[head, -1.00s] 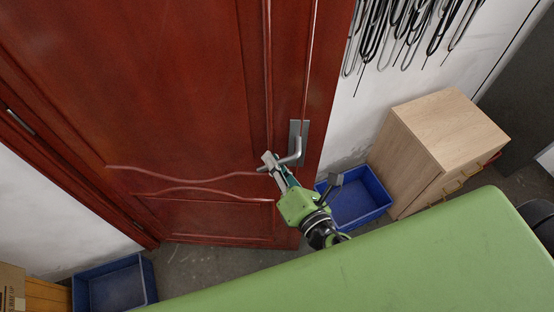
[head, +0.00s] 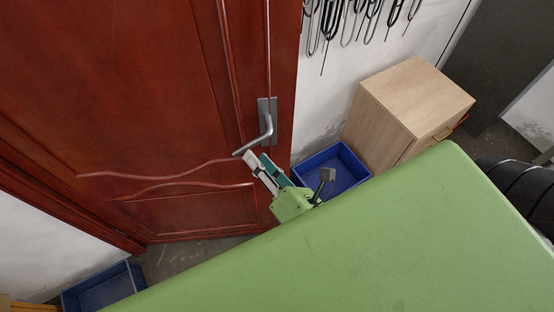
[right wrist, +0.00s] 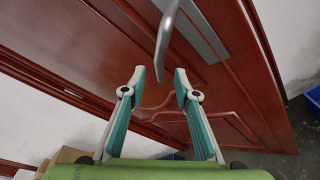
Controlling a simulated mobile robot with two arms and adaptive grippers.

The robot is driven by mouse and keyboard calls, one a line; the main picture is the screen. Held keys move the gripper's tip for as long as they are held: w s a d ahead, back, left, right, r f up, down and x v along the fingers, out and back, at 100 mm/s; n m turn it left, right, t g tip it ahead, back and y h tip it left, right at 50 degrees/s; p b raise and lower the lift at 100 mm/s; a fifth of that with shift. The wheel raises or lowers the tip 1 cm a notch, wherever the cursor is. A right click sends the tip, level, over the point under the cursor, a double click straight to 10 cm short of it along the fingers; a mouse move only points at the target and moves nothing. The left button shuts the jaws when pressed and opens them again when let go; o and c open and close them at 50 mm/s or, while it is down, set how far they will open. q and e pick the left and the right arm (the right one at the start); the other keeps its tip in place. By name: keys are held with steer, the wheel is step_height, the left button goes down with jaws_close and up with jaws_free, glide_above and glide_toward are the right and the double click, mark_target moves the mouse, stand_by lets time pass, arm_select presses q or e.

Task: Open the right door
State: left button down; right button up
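The red-brown panelled door (head: 150,110) fills the left and middle of the head view. Its grey lever handle (head: 266,130) sits on a metal plate near the door's right edge and points down-left. The handle (right wrist: 164,40) also shows at the top of the right wrist view. My right gripper (head: 255,164) is just below the lever's free end. In the right wrist view, its two teal and grey fingers (right wrist: 160,74) are apart, with nothing held between them. The lever's end lies just beyond the gap between the fingertips. My left gripper is not in view.
A blue bin (head: 343,152) and a light wooden cabinet (head: 415,95) stand right of the door. Another blue bin (head: 105,290) is at the lower left. Black tools (head: 365,15) hang on the white wall. Grey floor shows below the door.

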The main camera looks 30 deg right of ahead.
steer(key=v, duration=0.7)
